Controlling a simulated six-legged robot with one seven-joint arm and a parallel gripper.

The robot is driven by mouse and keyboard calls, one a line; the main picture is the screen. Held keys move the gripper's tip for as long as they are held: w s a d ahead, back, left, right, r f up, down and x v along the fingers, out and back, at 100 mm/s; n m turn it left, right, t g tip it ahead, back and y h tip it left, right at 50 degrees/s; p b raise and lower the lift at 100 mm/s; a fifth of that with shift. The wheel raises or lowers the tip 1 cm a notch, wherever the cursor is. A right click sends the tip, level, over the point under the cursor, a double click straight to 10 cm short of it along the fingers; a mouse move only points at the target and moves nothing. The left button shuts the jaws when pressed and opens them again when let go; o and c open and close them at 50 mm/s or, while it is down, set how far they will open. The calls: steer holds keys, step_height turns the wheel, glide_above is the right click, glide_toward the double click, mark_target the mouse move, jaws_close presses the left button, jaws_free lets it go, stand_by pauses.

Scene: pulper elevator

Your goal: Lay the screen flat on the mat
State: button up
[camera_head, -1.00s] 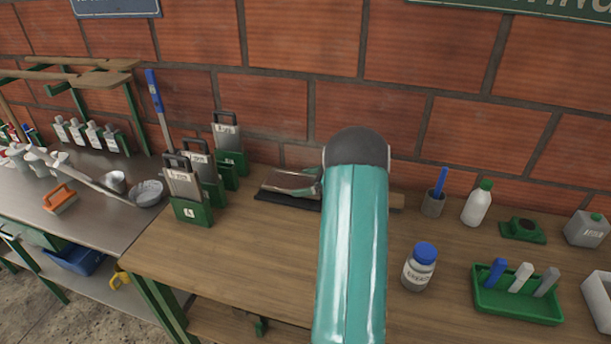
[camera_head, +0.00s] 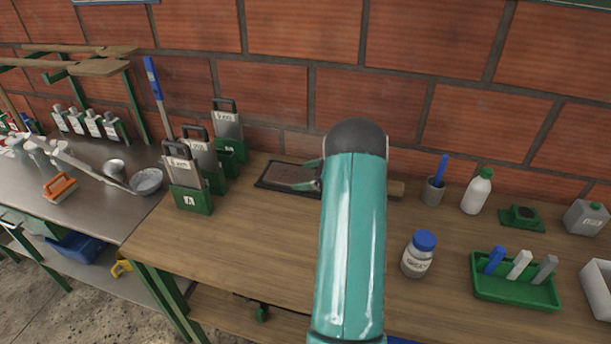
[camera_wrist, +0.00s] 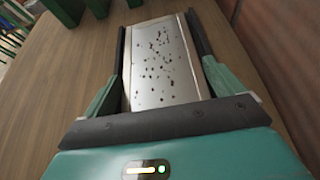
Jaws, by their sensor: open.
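The screen (camera_head: 290,176) is a flat metal plate with a pale frame. In the wrist view the screen (camera_wrist: 158,65) is speckled with many small dark holes or spots. My gripper (camera_head: 312,176) is open at the right end of the screen. In the wrist view its two fingers (camera_wrist: 157,45) stand along both sides of the screen, with narrow gaps visible. My arm hides what lies to the right of the screen in the head view.
Green holders with grey plates (camera_head: 187,185) stand left of the mat. A blue-lidded jar (camera_head: 419,255), a cup (camera_head: 433,190), a white bottle (camera_head: 477,192) and a green tray (camera_head: 515,285) are to the right. The bench in front of the mat (camera_head: 240,240) is clear.

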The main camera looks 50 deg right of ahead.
steer(key=v, duration=1.3)
steer(key=shift+s+d+r, duration=0.1)
steer(key=shift+s+r, duration=0.1)
steer(key=shift+s, duration=0.1)
